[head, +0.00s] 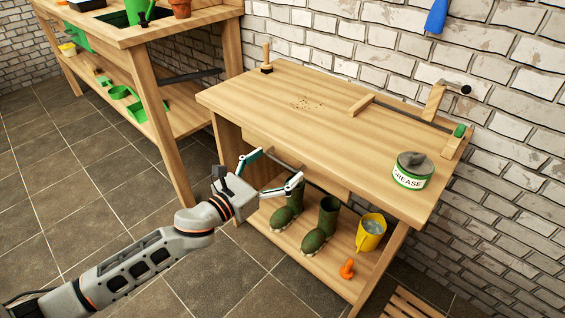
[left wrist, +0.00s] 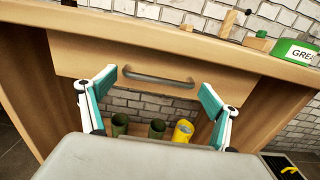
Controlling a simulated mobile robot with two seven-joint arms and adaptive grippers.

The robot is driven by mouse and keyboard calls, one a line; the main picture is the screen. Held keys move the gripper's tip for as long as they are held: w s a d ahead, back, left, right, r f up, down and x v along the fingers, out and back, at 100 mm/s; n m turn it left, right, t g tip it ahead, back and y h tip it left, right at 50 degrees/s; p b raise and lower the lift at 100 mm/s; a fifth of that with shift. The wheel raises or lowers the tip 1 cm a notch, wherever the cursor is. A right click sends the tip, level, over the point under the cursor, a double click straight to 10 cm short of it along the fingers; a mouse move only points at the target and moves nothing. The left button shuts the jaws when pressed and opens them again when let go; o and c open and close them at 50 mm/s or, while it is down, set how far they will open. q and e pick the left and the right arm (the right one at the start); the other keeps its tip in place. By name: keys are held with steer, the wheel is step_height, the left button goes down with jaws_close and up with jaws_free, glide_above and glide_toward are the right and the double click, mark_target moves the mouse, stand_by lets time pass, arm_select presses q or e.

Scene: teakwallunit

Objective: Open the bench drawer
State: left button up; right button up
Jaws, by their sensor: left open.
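The wooden bench (head: 345,135) stands against the brick wall in the head view. Its drawer (left wrist: 185,62) shows in the left wrist view as a plain wooden front under the bench top, and it looks shut. A grey bar handle (left wrist: 158,77) runs across the drawer front. My left gripper (head: 275,168) is open and empty in front of the drawer, and in the left wrist view its fingers (left wrist: 155,88) stand to either side of the handle with a gap. In the head view the bench top and gripper hide much of the drawer front. My right gripper is not in view.
A grease tin (head: 411,172) stands on the bench top. Another wooden bench (head: 150,90) is at the left. The tiled floor in front is clear.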

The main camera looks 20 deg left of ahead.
arm_select(q)
steer(key=shift+x, duration=0.95)
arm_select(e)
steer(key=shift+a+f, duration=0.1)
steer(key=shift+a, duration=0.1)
